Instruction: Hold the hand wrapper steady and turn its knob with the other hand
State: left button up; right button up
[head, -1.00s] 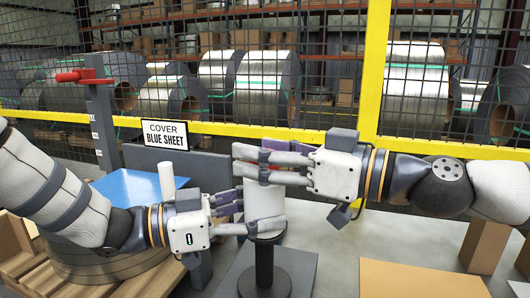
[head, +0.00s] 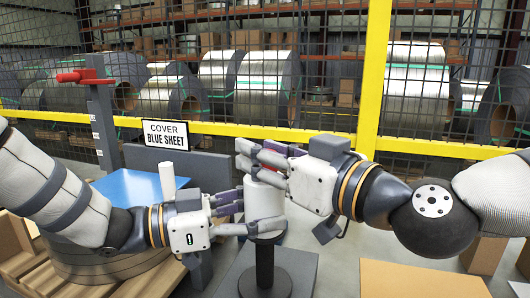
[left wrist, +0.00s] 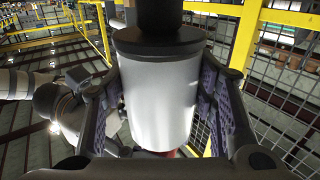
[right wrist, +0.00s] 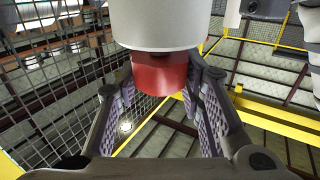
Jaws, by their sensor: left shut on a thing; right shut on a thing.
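The hand wrapper is a white roll (head: 264,197) standing upright on a black post and round base (head: 265,275). My left gripper (head: 257,213) is shut on the side of the white roll. The left wrist view shows a finger on each side of the roll (left wrist: 155,90).
A large coil with a blue sheet (head: 130,185) on top sits on wooden pallets at left, behind my left arm. A "COVER BLUE SHEET" sign (head: 166,134) and a post with a red handle (head: 83,76) stand there. A cardboard sheet (head: 420,278) lies at front right. A yellow-framed mesh fence is behind.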

jog(key=m+t+h, duration=0.1)
jog(key=h, duration=0.1)
jog(key=m+t+h, duration=0.2)
jog(key=shift+s+a+f+h, duration=0.1)
jog(key=shift+a+h, duration=0.05)
jog(key=shift+h, duration=0.25)
jog(key=m+t+h, duration=0.1)
jog(key=m+h, duration=0.3)
jog(key=h, duration=0.1)
jog(key=m+g+h, duration=0.1)
jog(key=m+h, duration=0.2)
jog(key=h, duration=0.2)
jog(key=m+h, duration=0.3)
jog(key=h, duration=0.2)
jog(key=shift+m+g, duration=0.4)
jog(key=shift+h, duration=0.4)
jog(key=o, duration=1.2)
jog(key=v, duration=0.7)
jog(key=shift+s+a, duration=0.1)
jog(key=shift+s, duration=0.25)
